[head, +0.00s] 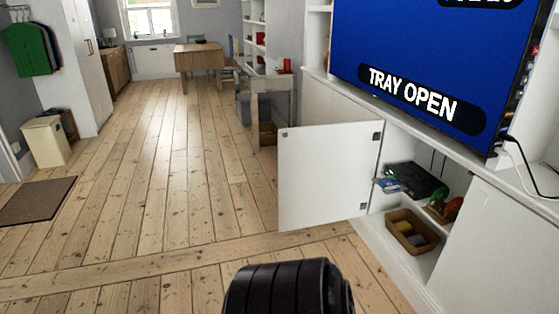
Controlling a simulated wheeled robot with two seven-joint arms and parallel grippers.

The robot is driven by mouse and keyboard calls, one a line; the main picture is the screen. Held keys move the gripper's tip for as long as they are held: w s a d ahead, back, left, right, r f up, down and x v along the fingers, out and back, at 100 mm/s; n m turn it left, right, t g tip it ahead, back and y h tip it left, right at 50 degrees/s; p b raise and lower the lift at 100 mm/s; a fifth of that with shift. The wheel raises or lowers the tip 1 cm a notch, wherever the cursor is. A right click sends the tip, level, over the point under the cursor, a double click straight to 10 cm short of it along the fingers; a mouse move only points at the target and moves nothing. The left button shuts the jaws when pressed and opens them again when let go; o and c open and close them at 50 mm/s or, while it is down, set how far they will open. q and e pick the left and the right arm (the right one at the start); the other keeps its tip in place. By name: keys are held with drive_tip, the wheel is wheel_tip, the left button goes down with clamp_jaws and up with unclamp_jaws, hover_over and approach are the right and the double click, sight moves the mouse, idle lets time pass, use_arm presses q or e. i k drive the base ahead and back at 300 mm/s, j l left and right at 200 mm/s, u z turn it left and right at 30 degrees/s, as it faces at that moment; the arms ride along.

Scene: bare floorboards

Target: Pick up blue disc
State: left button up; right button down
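A small blue item (387,185), which looks like the blue disc, lies at the front left of a black player (417,179). It seems to rest on the player's open tray, but it is too small to tell exactly. The player sits on the upper shelf inside the open white cabinet at the right. Neither of my grippers is in view. A black rounded part, likely of my own arm, shows at the bottom middle, well apart from the cabinet.
The white cabinet door (328,175) stands swung open left of the shelf. A brown basket (397,236) sits on the lower shelf. A screen (430,60) above reads "TRAY OPEN". A mat (38,200) lies at the left. The middle floorboards are clear.

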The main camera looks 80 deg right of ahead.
sight(389, 184)
drive_tip(key=z, duration=3.05)
